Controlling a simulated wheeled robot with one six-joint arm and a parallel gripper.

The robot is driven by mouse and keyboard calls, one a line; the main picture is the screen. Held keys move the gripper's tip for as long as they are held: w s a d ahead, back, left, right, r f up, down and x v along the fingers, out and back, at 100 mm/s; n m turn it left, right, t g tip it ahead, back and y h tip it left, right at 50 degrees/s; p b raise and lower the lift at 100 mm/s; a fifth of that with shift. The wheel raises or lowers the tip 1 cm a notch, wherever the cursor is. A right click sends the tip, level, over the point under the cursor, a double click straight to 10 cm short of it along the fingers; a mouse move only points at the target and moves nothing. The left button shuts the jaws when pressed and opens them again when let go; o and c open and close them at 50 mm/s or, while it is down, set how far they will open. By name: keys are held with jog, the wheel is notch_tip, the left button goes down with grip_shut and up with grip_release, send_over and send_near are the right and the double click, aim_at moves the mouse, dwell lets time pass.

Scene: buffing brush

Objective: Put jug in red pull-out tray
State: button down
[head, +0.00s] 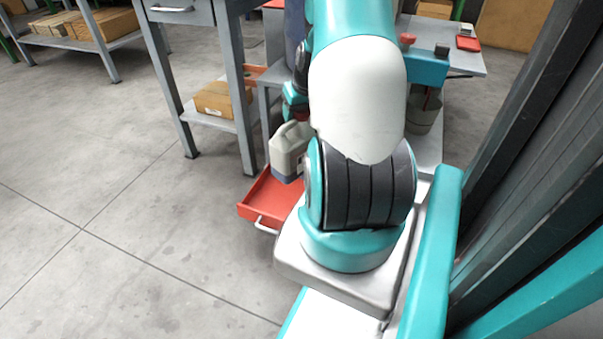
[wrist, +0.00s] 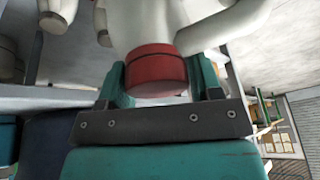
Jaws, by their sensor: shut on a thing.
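The jug (head: 287,150) is pale grey with a darker bluish lower part and a red cap. In the head view it hangs upright below my gripper (head: 299,115), over the back part of the red pull-out tray (head: 262,207). I cannot tell whether its base touches the tray floor. The tray is pulled out, with a pale handle at its front; my arm hides its right side. In the wrist view, my gripper (wrist: 158,82) is shut on the jug's red cap (wrist: 156,68), and the pale body and handle of the jug (wrist: 160,25) show beyond it.
A grey workbench leg (head: 238,100) stands just left of the tray. A cardboard box (head: 222,98) lies on the low shelf there. A bucket (head: 424,113) and a bench lie right of my arm. The floor at the left is clear.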

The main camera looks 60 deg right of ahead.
notch_tip(320, 180, down, 18)
jog(key=b, duration=0.7)
jog(key=shift+r+b, duration=0.2)
jog(key=shift+b, duration=0.15)
jog(key=shift+f, duration=0.2)
jog(key=shift+c, duration=1.4)
grip_release()
jog(key=shift+r, duration=0.15)
